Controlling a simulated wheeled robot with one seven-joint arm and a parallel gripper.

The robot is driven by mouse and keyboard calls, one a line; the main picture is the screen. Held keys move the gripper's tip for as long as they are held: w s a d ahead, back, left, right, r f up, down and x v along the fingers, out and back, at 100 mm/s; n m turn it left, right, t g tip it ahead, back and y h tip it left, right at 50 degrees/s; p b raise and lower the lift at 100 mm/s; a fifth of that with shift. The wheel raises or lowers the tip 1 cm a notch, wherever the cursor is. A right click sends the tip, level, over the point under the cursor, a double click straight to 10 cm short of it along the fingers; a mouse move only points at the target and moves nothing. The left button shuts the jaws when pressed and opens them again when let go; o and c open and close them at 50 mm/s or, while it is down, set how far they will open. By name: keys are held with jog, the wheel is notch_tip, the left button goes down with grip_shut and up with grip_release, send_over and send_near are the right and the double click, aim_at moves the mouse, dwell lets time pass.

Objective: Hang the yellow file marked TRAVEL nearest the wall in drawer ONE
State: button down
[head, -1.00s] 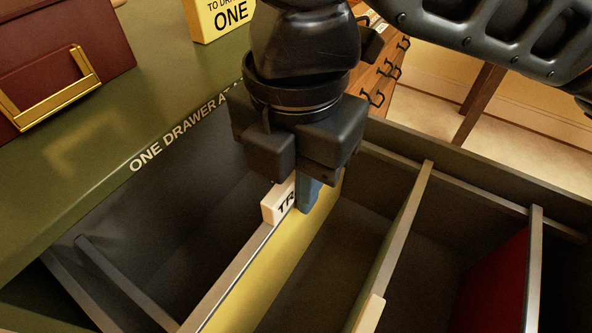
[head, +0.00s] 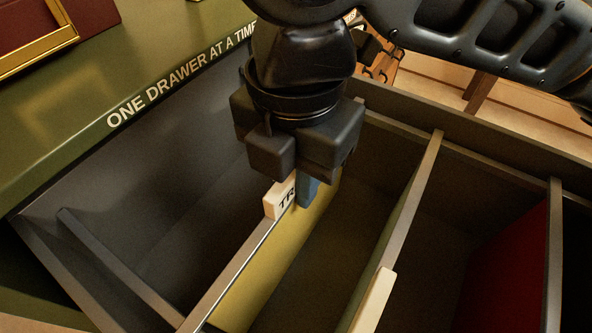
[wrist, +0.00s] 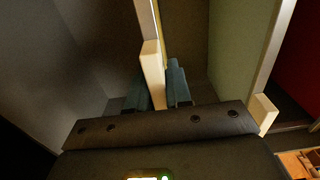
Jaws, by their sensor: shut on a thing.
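The yellow file (head: 268,262) hangs down inside the open drawer (head: 150,236). In the wrist view the tab (wrist: 152,72) stands between the two blue fingertips (wrist: 160,88). Whether the file's bar rests on the drawer's rails cannot be told.
A green file with a cream tab (head: 374,300) hangs to the right, and a red file (head: 505,265) farther right. The drawer space left of the yellow file is open. The green cabinet edge, lettered "ONE DRAWER AT A TIME" (head: 180,75), borders the drawer at upper left.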

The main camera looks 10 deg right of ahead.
dwell(0.3)
jog(key=c, duration=1)
grip_release()
jog(key=shift+o, duration=0.2)
jog(key=shift+r+p, duration=0.6)
jog(key=shift+r, duration=3.35)
